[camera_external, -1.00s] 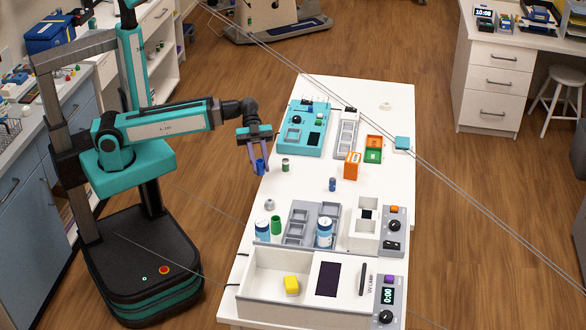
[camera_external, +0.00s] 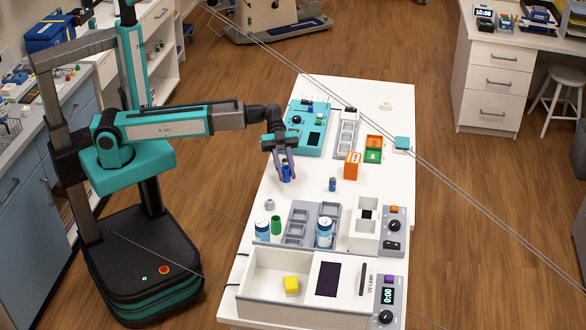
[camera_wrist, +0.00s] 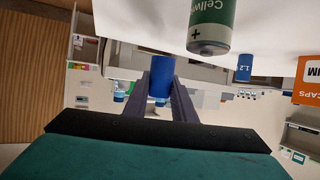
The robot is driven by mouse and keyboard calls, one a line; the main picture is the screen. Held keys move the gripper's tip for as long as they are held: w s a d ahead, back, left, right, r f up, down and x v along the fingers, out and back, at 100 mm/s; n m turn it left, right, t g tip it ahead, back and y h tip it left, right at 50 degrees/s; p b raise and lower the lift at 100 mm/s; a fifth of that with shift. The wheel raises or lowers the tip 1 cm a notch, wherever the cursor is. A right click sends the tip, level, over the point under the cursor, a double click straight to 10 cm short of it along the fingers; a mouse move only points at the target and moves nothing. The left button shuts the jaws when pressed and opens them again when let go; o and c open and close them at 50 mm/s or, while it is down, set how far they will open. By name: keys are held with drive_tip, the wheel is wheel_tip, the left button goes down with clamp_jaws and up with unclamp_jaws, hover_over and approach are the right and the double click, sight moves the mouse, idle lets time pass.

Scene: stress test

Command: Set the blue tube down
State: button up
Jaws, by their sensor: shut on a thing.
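My gripper (camera_external: 285,170) is over the left side of the white table (camera_external: 345,195), shut on the blue tube (camera_external: 287,172). In the wrist view the blue tube (camera_wrist: 161,85) sits between the two purple-grey fingers. I cannot tell if its lower end touches the table. A green-and-white labelled cylinder (camera_wrist: 213,25) shows close by in the wrist view; in the external view my gripper covers its place. A smaller blue tube marked 1.2 (camera_wrist: 244,68) stands apart on the table, to the right of my gripper in the external view (camera_external: 332,184).
An orange box (camera_external: 352,165) stands right of my gripper, and a teal device (camera_external: 305,140) behind it.

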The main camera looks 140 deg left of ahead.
sight(286, 178)
drive_tip(key=shift+f, duration=0.15)
drive_tip(key=shift+f, duration=1.6)
drive_tip(key=shift+f, duration=0.2)
drive_tip(key=o, duration=1)
drive_tip(key=shift+r+p, duration=0.3)
drive_tip(key=b+v, duration=0.1)
drive_tip(key=v, duration=1.1)
